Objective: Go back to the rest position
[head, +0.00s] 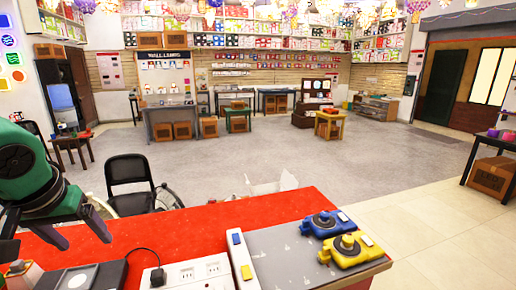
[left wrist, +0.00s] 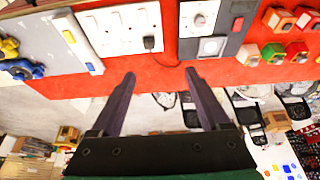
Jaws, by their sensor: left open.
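My left gripper (head: 85,238) hangs at the left of the head view, on a green arm, above the left part of the red table (head: 285,208). Its two purple fingers are spread apart with nothing between them. In the left wrist view the open fingers (left wrist: 160,76) point towards the table edge and the socket panel (left wrist: 120,30). That panel also shows in the head view (head: 190,272), with a black plug in it. My right gripper is not in view.
A blue device (head: 325,223) and a yellow device (head: 346,250) lie on a grey board (head: 275,255) at the table's right. A white switch strip (head: 241,258) lies beside it. A black chair (head: 130,172) stands behind the table. The grey floor beyond is mostly free.

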